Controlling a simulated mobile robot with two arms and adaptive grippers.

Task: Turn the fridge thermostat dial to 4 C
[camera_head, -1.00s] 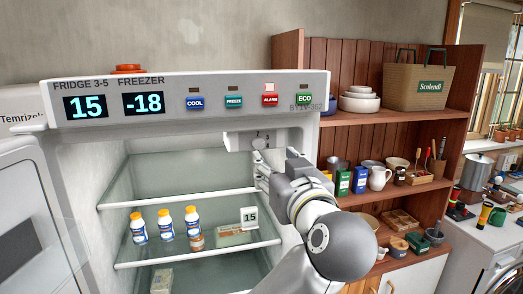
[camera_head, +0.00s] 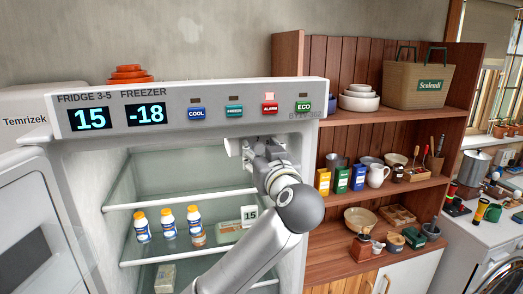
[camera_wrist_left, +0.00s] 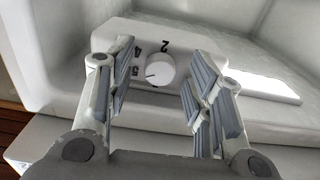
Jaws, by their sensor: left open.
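The thermostat dial (camera_wrist_left: 160,70) is a round white knob on a pale housing in the left wrist view. The numbers 2, 4 and 5 show around it, and a dark mark on its left side seems to point near 5. My left gripper (camera_wrist_left: 161,62) is open, with one finger on each side of the dial; contact cannot be told. In the head view, my left gripper (camera_head: 250,149) is at the housing under the fridge's top panel (camera_head: 355,107) and hides the dial. The fridge display (camera_head: 90,118) reads 15. My right gripper is not in view.
The open fridge holds glass shelves (camera_head: 188,254), several white bottles (camera_head: 167,222) and a tag (camera_head: 249,214) reading 15. The freezer display (camera_head: 145,114) reads -18. A wooden shelf unit (camera_head: 290,52) stands close on the right.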

